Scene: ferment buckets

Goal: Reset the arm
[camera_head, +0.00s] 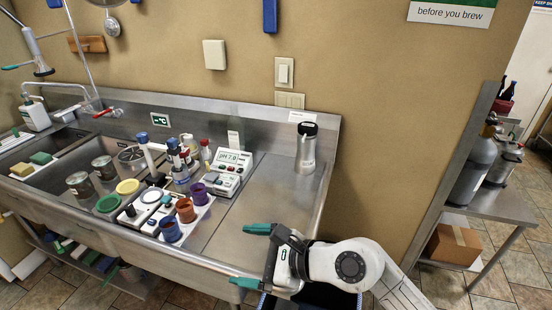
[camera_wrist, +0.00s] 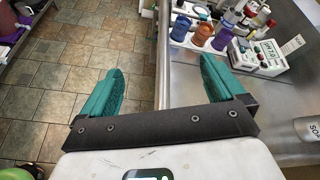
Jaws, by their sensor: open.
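My gripper (camera_head: 246,257) is in the lower middle of the head view, at the front right edge of the steel sink counter (camera_head: 262,207). Its two teal fingers are wide apart and point left, with nothing between them. In the wrist view my gripper (camera_wrist: 163,88) also shows open and empty. One finger is over the tiled floor and the other is over the counter side. My white arm stretches from the gripper to the lower right.
Blue, orange and purple cups (camera_head: 170,230), a pH meter (camera_head: 234,164) and bottles stand on the counter left of my gripper. A steel canister (camera_head: 306,150) stands at the back right. A side table (camera_head: 490,204) with gas cylinders is at right. The right counter top is mostly clear.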

